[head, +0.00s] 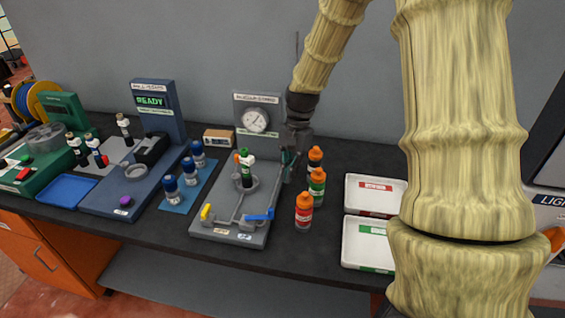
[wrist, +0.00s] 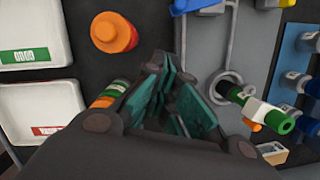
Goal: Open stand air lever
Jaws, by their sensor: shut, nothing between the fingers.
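The grey stand (head: 225,226) has two small levers at its front, a yellow one (head: 206,213) on the left and a blue one (head: 262,215) on the right. The labels below them are too small to read, so I cannot tell which is the air lever. The blue lever (wrist: 186,6) also shows at the top edge of the wrist view. A green-and-white dispenser (head: 246,168) stands upright in the stand's ring. My gripper (head: 289,160), with teal fingers (wrist: 172,98), is shut and empty, behind and right of the levers and apart from them.
Orange-capped bottles (head: 304,212) stand right of the stand, close to my gripper. Two white trays (head: 348,245) lie farther right. A gauge panel (head: 257,100) rises behind the stand. Blue-capped vials (head: 171,188) stand on a blue mat to the left. The space in front of the levers is clear.

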